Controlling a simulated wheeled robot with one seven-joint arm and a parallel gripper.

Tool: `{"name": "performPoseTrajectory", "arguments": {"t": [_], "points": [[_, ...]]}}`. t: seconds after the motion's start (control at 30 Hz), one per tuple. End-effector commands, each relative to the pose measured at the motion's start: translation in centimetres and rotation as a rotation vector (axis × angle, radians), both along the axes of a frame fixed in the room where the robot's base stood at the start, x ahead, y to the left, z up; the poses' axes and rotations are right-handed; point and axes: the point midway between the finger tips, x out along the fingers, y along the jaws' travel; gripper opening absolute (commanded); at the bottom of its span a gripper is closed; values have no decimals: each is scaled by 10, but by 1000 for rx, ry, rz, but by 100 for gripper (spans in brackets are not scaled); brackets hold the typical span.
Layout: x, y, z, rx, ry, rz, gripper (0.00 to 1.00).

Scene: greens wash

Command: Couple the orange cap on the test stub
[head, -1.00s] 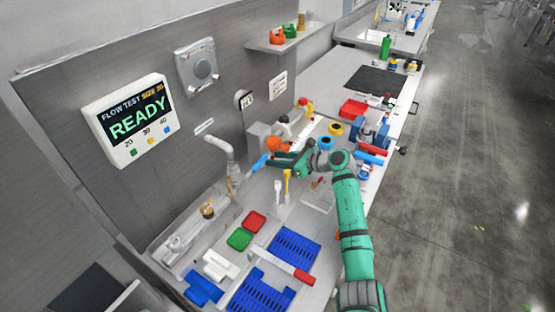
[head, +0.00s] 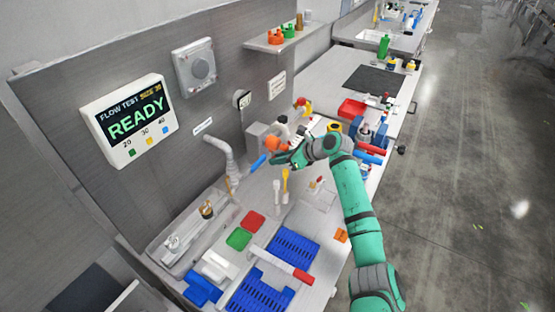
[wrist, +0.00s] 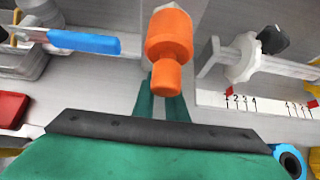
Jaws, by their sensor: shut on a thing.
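The orange cap (head: 272,143) is at the tip of my gripper (head: 284,158), in front of the grey box fixture at the wall. In the wrist view the orange cap (wrist: 169,38) is large, with a narrower end towards me. My gripper's teal fingers (wrist: 161,104) close around that narrower end. I cannot make out the test stub; the cap and gripper may hide it. I cannot tell whether the cap touches anything in front of it.
The grey box (head: 257,133) is close behind. Red (head: 256,219) and green (head: 238,239) trays lie nearer. The wall display (head: 132,119) reads READY, size 30.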

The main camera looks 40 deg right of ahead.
Motion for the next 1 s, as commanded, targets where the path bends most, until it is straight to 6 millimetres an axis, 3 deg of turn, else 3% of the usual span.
{"name": "performPoseTrajectory", "arguments": {"t": [0.13,0.17,0.23,0.67,1.0], "points": [[0,-1,1,0,-3,-3,0],[0,-1,1,0,-3,-3,14],[0,-1,1,0,-3,-3,31],[-6,-4,6,0,-3,-3,31],[-50,-24,42,-1,-5,-5,31]]}}
